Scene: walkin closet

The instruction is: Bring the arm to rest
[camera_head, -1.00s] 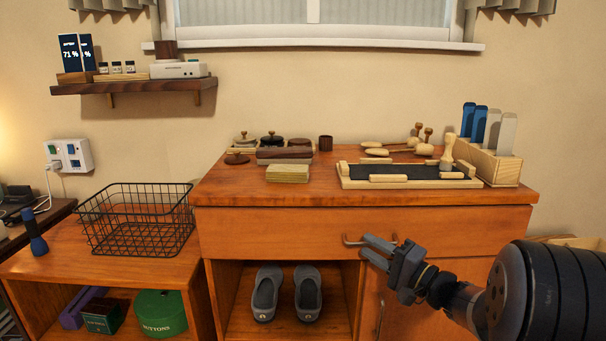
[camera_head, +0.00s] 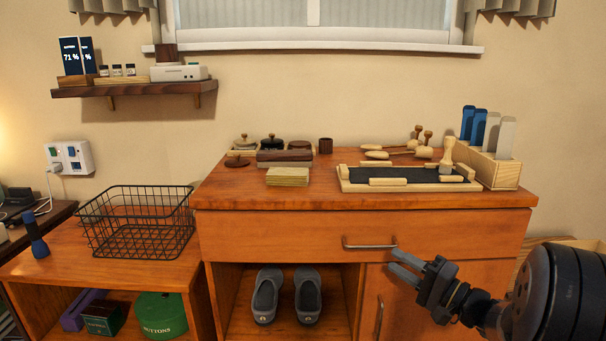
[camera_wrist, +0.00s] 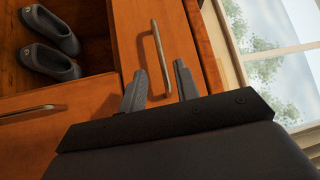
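My gripper (camera_head: 405,268) is in front of the cabinet (camera_head: 290,222), to the lower right of the drawer handle (camera_head: 368,245). Its two grey fingers are apart with nothing between them. In the wrist view my gripper (camera_wrist: 158,82) points toward the drawer front, and the drawer handle (camera_wrist: 162,58) shows beyond the fingertips. The handle appears clear of the fingers. The drawer looks shut. My arm comes in from the lower right of the head view.
A wire basket (camera_head: 138,222) stands on the low bench at left. Grey shoes (camera_head: 308,295) sit in the open cubby. The cabinet top bears a black-surfaced wooden tray (camera_head: 400,187) and a holder with upright blocks (camera_head: 490,165). The door handle (camera_head: 379,318) is below the drawer.

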